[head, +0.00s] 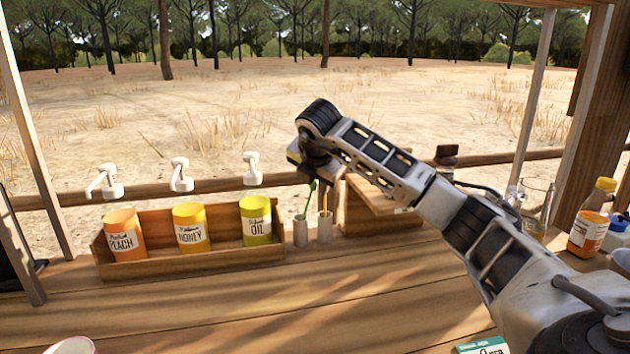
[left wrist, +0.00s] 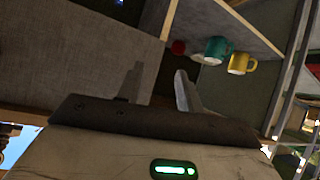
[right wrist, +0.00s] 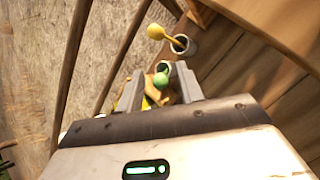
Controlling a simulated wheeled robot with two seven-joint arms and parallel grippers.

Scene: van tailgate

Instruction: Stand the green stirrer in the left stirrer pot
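The green stirrer (head: 310,197) stands tilted in the left stirrer pot (head: 300,233), its top leaning right. The yellow stirrer (head: 325,199) stands in the right pot (head: 325,229), close beside. My right gripper (head: 319,172) is just above the pots, pointing down. In the right wrist view the round head of the green stirrer (right wrist: 160,80) is between its spread fingers, with a gap on both sides. The left pot's rim (right wrist: 164,66) shows behind that head. My left gripper (left wrist: 160,72) is open and empty, outside the head view.
A wooden crate (head: 180,263) with peach, honey and oil tins stands left of the pots. A wooden box (head: 378,194) is just right of them. A sauce bottle (head: 590,219) and a glass jar stand far right. The front counter is mostly clear.

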